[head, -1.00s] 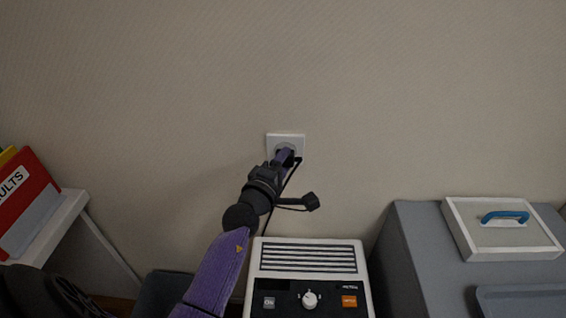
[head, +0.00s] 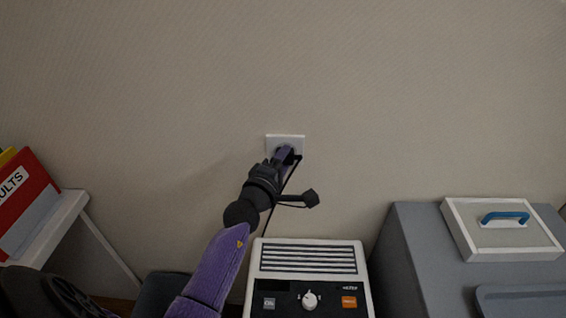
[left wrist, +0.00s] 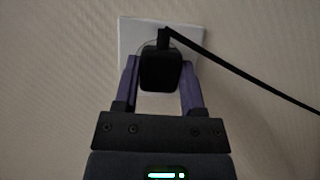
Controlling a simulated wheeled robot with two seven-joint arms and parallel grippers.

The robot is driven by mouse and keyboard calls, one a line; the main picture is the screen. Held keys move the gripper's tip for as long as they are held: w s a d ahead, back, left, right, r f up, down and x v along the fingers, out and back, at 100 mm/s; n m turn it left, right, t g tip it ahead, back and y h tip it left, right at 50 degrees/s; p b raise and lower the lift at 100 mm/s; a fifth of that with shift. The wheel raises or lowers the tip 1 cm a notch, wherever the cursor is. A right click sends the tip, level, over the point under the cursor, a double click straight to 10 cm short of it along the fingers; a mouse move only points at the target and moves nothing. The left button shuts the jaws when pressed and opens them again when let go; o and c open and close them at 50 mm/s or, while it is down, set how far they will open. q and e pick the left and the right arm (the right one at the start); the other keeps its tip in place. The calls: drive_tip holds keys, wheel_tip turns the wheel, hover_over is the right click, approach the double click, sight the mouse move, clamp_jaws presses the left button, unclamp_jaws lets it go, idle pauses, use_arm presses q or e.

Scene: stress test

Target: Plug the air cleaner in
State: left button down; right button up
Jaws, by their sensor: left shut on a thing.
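The white wall socket (head: 286,138) is on the wall above the air cleaner; it also shows in the left wrist view (left wrist: 128,38). My left gripper (head: 286,158) is at the socket. In the left wrist view my left gripper (left wrist: 160,82) has its two purple fingers on either side of the black plug (left wrist: 160,70), shut on it. The plug is in front of the socket face; its pins are hidden, so I cannot tell how deep it sits. The black cord (left wrist: 240,78) leaves the plug to the right. The white air cleaner (head: 309,275) stands below. My right gripper is not in view.
A grey cabinet (head: 415,250) at the right bears a framed white tray (head: 475,248) with a blue handle (head: 505,216). A white shelf (head: 62,222) with a red binder (head: 22,200) is at the left. The wall around the socket is bare.

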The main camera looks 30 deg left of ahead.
use_arm(q)
drive_tip(key=shift+c, duration=1.8)
unclamp_jaws()
drive_tip(key=shift+o, duration=1.3)
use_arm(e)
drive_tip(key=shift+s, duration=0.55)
use_arm(q)
drive_tip(key=s+d+p, duration=0.1)
drive_tip(key=s+p, duration=0.1)
drive_tip(key=s, duration=0.7)
drive_tip(key=shift+s+d, duration=0.2)
drive_tip(key=shift+s, duration=0.15)
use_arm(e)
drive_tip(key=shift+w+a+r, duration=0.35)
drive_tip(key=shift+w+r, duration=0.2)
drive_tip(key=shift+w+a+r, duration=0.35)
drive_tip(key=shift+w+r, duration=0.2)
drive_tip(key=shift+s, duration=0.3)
